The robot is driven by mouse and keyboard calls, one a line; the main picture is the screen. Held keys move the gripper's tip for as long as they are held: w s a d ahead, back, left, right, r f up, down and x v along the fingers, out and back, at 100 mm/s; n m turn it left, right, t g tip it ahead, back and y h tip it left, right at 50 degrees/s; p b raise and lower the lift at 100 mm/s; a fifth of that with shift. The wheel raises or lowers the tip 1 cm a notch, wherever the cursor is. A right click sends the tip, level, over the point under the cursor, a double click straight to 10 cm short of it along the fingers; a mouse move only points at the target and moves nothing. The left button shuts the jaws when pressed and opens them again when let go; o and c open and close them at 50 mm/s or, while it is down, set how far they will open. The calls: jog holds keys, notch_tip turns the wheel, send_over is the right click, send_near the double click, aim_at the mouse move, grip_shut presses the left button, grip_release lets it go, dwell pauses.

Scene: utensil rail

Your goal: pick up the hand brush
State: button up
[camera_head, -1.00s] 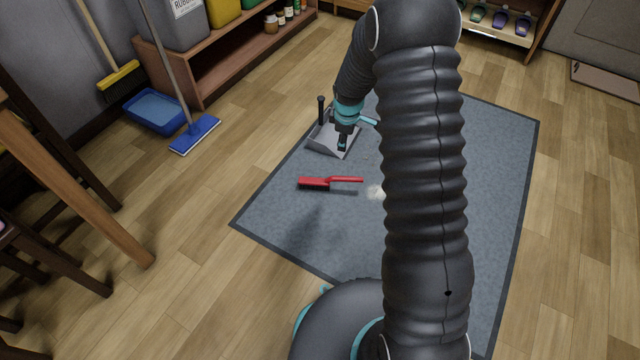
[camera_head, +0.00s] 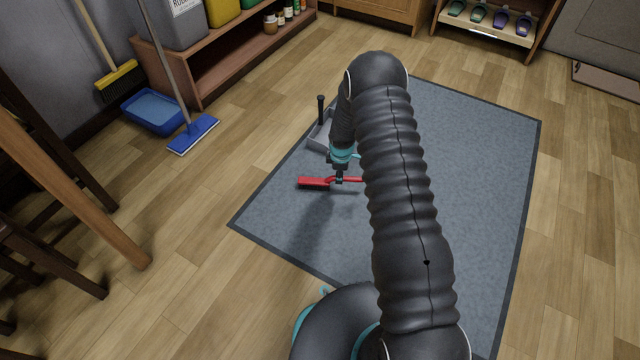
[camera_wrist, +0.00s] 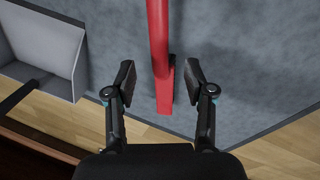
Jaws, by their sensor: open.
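The red hand brush (camera_head: 314,183) lies on the grey-blue mat (camera_head: 450,150), its dark bristles at the left end and its handle toward the right. My gripper (camera_head: 339,179) is low over the brush near where the handle meets the head. In the wrist view the brush (camera_wrist: 161,45) runs up the picture, and its wider end lies between the fingers of my gripper (camera_wrist: 160,82). The fingers are open, one on each side, with a gap to the brush. My arm hides the right end of the handle in the head view.
A grey dustpan (camera_head: 320,130) with an upright black handle sits just behind my gripper; it also shows in the wrist view (camera_wrist: 45,50). A blue mop (camera_head: 194,134), a blue tray (camera_head: 153,111) and a shelf stand at the left. The mat's right side is clear.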

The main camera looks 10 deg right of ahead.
jog(key=shift+w+d+f+b, duration=0.1)
jog(key=shift+w+f+b, duration=0.1)
jog(key=shift+f, duration=0.7)
jog(key=shift+w+f+b, duration=0.1)
jog(key=shift+w+f, duration=0.05)
jog(key=shift+f, duration=0.75)
jog(key=shift+w+d+f+b, duration=0.1)
jog(key=shift+w+f+b, duration=0.1)
jog(key=shift+f, duration=0.7)
grip_shut()
